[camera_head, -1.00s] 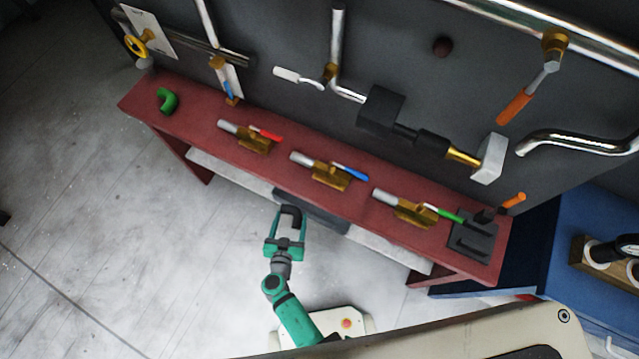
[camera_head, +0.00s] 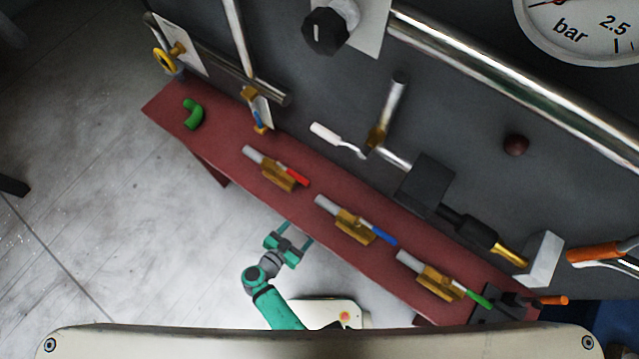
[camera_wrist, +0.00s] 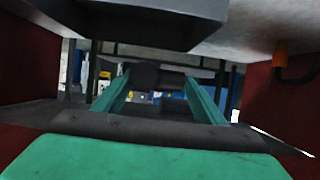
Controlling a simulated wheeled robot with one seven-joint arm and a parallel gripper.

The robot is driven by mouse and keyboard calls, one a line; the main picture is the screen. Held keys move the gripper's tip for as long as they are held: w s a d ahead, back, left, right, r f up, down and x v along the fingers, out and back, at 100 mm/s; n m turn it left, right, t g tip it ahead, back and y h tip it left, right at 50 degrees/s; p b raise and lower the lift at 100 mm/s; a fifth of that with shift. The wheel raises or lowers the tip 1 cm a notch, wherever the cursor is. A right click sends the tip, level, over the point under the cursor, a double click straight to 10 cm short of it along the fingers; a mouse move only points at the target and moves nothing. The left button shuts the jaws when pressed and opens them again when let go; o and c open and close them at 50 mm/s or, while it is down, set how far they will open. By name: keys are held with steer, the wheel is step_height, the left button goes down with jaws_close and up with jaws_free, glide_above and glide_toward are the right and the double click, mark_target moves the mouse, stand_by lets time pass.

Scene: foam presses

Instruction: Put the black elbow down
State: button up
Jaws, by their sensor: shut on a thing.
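My gripper (camera_head: 297,233) reaches up to the front edge of the red bench (camera_head: 345,262) in the head view, with its fingertips close to that edge. In the wrist view my gripper (camera_wrist: 160,80) has its two green fingers on either side of a dark rounded piece, the black elbow (camera_wrist: 145,75). The gripper is shut on it. The elbow is dim in the wrist view and its full shape is hard to make out. In the head view now it is not visible, seemingly hidden by the bench top.
In the wrist view a dark grey box-like part (camera_wrist: 150,22) hangs close above the fingers, with dark red panels at both sides. On the bench top stand a green elbow (camera_head: 192,114) and brass valves with red (camera_head: 283,178), blue (camera_head: 355,226) and green (camera_head: 437,282) handles.

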steer(key=shift+w+d+f, duration=0.6)
steer(key=shift+w+f, duration=0.55)
steer(key=shift+f, duration=0.55)
steer(key=shift+w+d+f, duration=0.65)
steer(key=shift+w+f, duration=0.5)
steer(key=shift+f, duration=0.6)
steer(key=shift+w+d+f, duration=0.6)
steer(key=shift+w+f, duration=0.55)
steer(key=shift+f, duration=0.55)
steer(key=shift+f, duration=0.1)
steer(key=shift+f, duration=0.35)
steer(key=shift+f, duration=0.15)
steer(key=o, duration=1.2)
